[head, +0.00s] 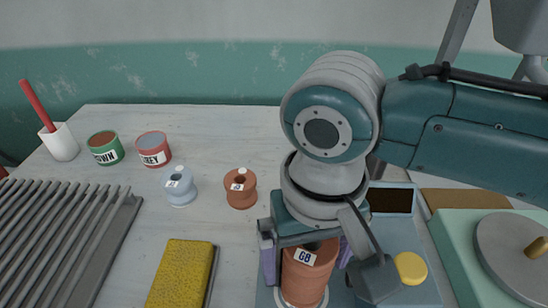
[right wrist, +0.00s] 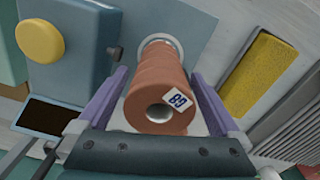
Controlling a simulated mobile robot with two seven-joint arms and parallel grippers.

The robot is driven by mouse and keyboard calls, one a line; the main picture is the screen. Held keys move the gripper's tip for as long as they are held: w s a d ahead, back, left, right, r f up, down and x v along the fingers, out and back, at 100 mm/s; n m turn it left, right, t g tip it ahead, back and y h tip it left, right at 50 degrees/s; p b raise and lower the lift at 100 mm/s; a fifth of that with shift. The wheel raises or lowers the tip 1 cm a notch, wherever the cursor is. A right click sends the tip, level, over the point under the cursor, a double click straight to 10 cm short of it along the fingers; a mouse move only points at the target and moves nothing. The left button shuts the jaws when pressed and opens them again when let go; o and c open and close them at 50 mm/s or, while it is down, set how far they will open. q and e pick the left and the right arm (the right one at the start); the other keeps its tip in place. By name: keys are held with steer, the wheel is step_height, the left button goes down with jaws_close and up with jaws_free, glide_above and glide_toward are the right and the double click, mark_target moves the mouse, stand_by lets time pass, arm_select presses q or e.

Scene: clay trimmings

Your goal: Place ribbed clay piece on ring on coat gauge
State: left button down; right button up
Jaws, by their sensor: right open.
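The ribbed clay piece (head: 308,278) is a terracotta cylinder with a top hole and a label that looks like "G8". It stands upright on the blue-grey coat gauge (head: 428,292), its base at the pale ring (right wrist: 161,38). The ring is partly hidden by the piece, so exact centring is unclear. The gauge has a yellow button (head: 410,268) and a dark window (head: 391,201). My right gripper (head: 306,262) is open, its purple fingers on either side of the clay piece (right wrist: 158,90), with gaps visible in the right wrist view. My left gripper is not in view.
A pale blue spool (head: 180,188) and a brown spool (head: 241,190) stand left of the gauge. A yellow sponge (head: 180,275) lies nearer, beside a grey slatted rack (head: 60,235). Two cans and a white cup (head: 60,143) stand behind. A turquoise box (head: 460,245) is at right.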

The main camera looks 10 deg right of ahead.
step_height(320, 180, up, 12)
steer(key=p, duration=0.2)
steer(key=shift+r, duration=0.15)
stand_by(1.0)
steer(key=shift+c, duration=0.2)
